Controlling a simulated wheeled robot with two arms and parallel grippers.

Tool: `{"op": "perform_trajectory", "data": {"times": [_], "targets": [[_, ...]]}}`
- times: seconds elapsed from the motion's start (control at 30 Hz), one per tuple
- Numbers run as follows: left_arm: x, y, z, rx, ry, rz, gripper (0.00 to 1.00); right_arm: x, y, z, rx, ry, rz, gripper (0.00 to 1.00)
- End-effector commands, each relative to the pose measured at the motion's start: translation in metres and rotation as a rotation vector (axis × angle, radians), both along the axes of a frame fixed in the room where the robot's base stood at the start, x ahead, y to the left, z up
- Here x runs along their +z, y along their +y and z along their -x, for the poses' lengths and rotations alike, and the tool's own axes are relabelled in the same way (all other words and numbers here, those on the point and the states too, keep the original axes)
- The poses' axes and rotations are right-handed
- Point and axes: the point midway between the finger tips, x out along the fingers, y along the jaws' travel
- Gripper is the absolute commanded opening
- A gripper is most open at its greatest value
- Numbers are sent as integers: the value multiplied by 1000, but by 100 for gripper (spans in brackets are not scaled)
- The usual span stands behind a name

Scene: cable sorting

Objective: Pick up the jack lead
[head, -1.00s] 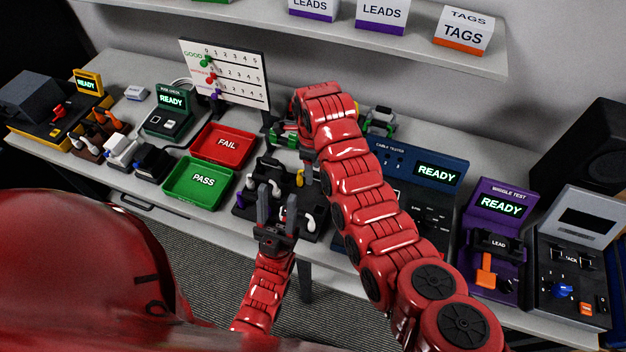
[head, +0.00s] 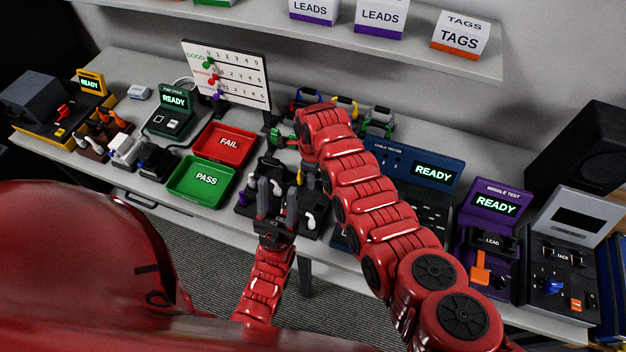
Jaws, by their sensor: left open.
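A dark lead holder (head: 322,232) stands at the front middle of the bench, with black, white, purple and yellow ends on it. I cannot tell which of these is the jack lead. My left gripper (head: 277,200) is open, fingers pointing up in the picture, in front of the holder and overlapping it in view. Nothing shows held between its fingers. My right arm reaches across from the lower right.
The green PASS tray (head: 181,193) and red FAIL tray (head: 202,148) lie left of the holder. Blue, yellow and green clamp-like items (head: 343,104) stand behind my right wrist. The cable tester (head: 393,160) and purple wiggle tester (head: 512,187) stand right. A shelf (head: 400,40) overhangs the back.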

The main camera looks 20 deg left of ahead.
Motion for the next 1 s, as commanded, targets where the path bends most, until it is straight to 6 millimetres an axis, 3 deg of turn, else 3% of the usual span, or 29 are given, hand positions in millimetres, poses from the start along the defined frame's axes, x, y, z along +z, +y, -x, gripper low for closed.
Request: {"op": "perform_trajectory", "data": {"times": [0.03,0.1,0.67,1.0], "targets": [[0,0,0,0,0,0,50,0,0,0,0,0,0,11],[0,0,0,0,0,0,50,0,0,0,0,0,0,0],[-2,0,0,0,0,0,50,2,0,0,1,1,1,0],[-10,0,0,0,0,0,50,24,1,-1,0,-5,-4,0]]}}
